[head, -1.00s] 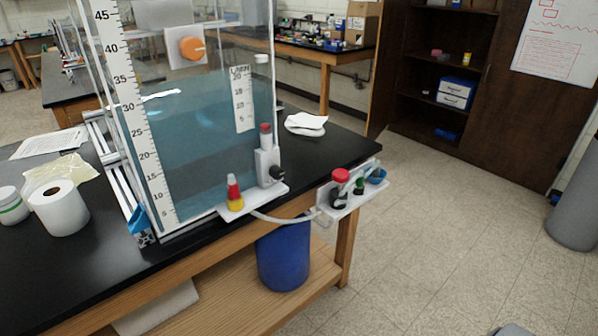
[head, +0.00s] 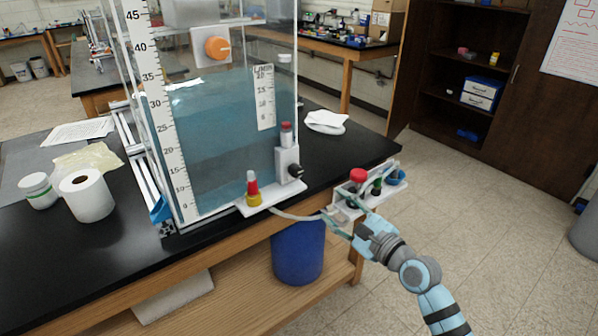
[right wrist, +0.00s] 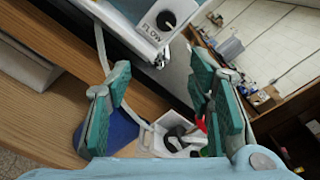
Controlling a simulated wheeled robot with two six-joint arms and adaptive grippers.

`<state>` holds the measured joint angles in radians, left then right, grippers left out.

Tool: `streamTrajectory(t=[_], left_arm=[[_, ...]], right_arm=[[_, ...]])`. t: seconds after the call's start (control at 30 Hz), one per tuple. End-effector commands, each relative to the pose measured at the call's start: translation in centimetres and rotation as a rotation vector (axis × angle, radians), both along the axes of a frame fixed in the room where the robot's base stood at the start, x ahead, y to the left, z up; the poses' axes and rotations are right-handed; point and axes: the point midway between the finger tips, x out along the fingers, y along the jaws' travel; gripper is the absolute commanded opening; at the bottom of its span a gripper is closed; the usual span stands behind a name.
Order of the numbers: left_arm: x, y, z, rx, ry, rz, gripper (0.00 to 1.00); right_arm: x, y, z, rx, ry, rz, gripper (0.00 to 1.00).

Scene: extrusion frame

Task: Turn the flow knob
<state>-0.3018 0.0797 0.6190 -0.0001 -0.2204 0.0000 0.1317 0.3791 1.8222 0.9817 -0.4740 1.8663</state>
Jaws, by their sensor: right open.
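The flow knob is a small black knob (head: 296,170) on a white block at the tank's lower right corner. In the right wrist view the black knob (right wrist: 166,20) sits above a "FLOW" label at the top. My right gripper (head: 341,212) is open, in front of the bench edge, below and to the right of the knob. In the right wrist view its green-padded fingers (right wrist: 160,75) are spread, with nothing gripped between them. The knob lies beyond the fingertips, apart from them. My left gripper is out of view.
The water tank (head: 215,140) stands on the black bench. A white bracket (head: 385,190) with a red-capped valve (head: 358,176) juts from the bench edge, close to my right gripper. A pale hose (head: 295,216) runs to it. A blue bin (head: 298,250) stands below.

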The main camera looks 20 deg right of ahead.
Motion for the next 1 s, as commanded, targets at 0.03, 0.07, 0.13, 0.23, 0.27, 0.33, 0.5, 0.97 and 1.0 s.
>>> streamTrajectory(t=[0.03,0.07,0.13,0.23,0.27,0.33,0.5,0.97,1.0], left_arm=[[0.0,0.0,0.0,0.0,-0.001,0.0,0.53],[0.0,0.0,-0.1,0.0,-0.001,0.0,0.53],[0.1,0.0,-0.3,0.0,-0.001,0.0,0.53],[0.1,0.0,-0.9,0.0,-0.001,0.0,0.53],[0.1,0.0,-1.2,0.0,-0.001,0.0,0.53],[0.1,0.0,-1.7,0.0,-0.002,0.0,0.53],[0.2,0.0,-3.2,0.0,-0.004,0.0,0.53],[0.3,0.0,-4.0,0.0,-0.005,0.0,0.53],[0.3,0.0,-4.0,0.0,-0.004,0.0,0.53]], right_arm=[[0.0,0.5,1.4,0.046,-0.012,0.018,0.48],[0.1,0.7,1.9,0.064,-0.016,0.024,0.48],[0.8,1.1,2.2,0.083,-0.018,0.028,0.48],[2.7,2.0,2.2,0.085,-0.019,0.029,0.48],[3.5,2.3,2.1,0.085,-0.018,0.028,0.48],[5.5,3.1,2.0,0.083,-0.019,0.028,0.48],[10.0,4.9,1.8,0.081,-0.016,0.028,0.48],[13.2,6.1,2.1,0.076,-0.014,0.027,0.48],[13.2,6.1,2.1,0.076,-0.014,0.027,0.48]])
